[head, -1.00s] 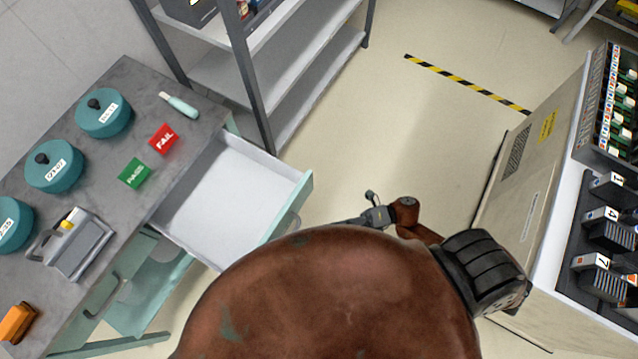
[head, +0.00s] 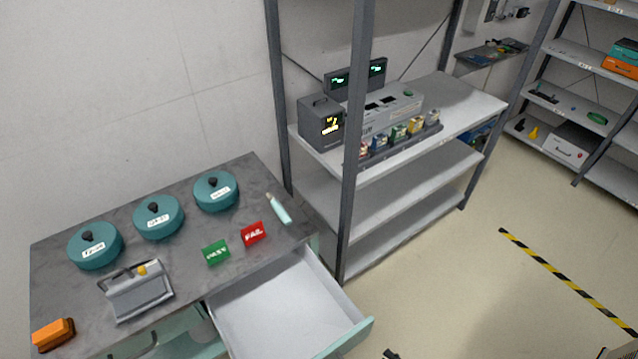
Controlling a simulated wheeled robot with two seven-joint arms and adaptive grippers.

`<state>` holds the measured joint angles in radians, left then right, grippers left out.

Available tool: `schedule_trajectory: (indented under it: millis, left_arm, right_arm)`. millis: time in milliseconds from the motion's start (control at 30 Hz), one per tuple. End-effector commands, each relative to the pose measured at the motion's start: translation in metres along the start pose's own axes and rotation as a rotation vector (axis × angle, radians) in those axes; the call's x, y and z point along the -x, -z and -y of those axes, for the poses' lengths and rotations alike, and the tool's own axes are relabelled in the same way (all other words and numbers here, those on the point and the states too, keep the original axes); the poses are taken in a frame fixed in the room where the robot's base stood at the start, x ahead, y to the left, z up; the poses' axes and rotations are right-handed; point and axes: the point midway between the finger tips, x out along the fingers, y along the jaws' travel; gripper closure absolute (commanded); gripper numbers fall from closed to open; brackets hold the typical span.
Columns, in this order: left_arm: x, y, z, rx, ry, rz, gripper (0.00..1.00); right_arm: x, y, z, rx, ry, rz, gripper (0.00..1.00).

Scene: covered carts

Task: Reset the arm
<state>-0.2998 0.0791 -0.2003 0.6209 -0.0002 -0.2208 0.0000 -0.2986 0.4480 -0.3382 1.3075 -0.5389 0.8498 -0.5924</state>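Neither of my grippers can be made out in the head view. A small dark piece (head: 391,354) shows at the bottom edge, right of the open drawer. Too little of it shows to tell what it is. The grey workbench (head: 60,270) at the left has its white-lined drawer (head: 285,305) pulled out, and the drawer looks empty.
Three teal lidded pots (head: 158,217), a grey device (head: 137,292), an orange block (head: 54,334), green PASS (head: 215,252) and red FAIL (head: 254,233) signs and a pale tube (head: 279,208) are on the bench. A metal shelf (head: 400,208) stands behind.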

Motion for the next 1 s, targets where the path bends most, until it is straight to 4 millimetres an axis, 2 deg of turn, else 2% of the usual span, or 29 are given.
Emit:
schedule_trajectory:
  millis: [33,100,167,200,267,300,367,400,467,500,600,700,833,900,1000]
  left_arm:
    - [0.006,0.003,0.000,0.000,0.000,-0.004,0.60]
    - [0.010,0.004,0.001,0.000,0.001,-0.007,0.60]
    - [0.013,0.006,0.001,0.000,0.001,-0.009,0.60]
    - [0.015,0.006,0.001,0.000,0.001,-0.011,0.60]
    - [0.018,0.008,0.001,0.000,0.002,-0.013,0.60]
    - [0.020,0.009,0.001,0.000,0.002,-0.014,0.60]
    - [0.023,0.010,0.002,0.001,0.002,-0.016,0.60]
    - [0.025,0.010,0.002,0.001,0.002,-0.018,0.60]
    - [0.028,0.011,0.002,0.001,0.002,-0.019,0.60]
    - [0.029,0.012,0.002,0.001,0.003,-0.020,0.60]
    - [0.034,0.014,0.002,0.001,0.003,-0.023,0.60]
    - [0.037,0.015,0.003,0.001,0.003,-0.025,0.60]
    - [0.039,0.016,0.003,0.001,0.004,-0.026,0.60]
    - [0.040,0.016,0.003,0.001,0.004,-0.027,0.60]
    - [0.040,0.016,0.003,0.001,0.004,-0.027,0.60]
  right_arm:
    - [0.008,-0.024,0.021,-0.097,0.027,0.110,0.73]
    - [0.024,-0.056,0.057,-0.239,0.067,0.266,0.73]
    - [0.043,-0.078,0.091,-0.362,0.099,0.395,0.73]
    - [0.057,-0.089,0.115,-0.442,0.120,0.480,0.73]
    - [0.080,-0.100,0.151,-0.561,0.150,0.602,0.73]
    - [0.096,-0.103,0.175,-0.640,0.169,0.681,0.73]
    - [0.122,-0.103,0.212,-0.756,0.197,0.797,0.73]
    - [0.139,-0.100,0.235,-0.830,0.216,0.873,0.73]
    - [0.165,-0.091,0.269,-0.939,0.243,0.983,0.73]
    - [0.182,-0.081,0.291,-1.010,0.262,1.055,0.73]
    - [0.222,-0.049,0.341,-1.174,0.307,1.224,0.73]
    - [0.254,-0.013,0.378,-1.308,0.348,1.367,0.73]
    - [0.282,0.026,0.407,-1.423,0.388,1.495,0.73]
    - [0.291,0.039,0.416,-1.458,0.401,1.537,0.73]
    - [0.296,0.048,0.421,-1.483,0.410,1.564,0.73]
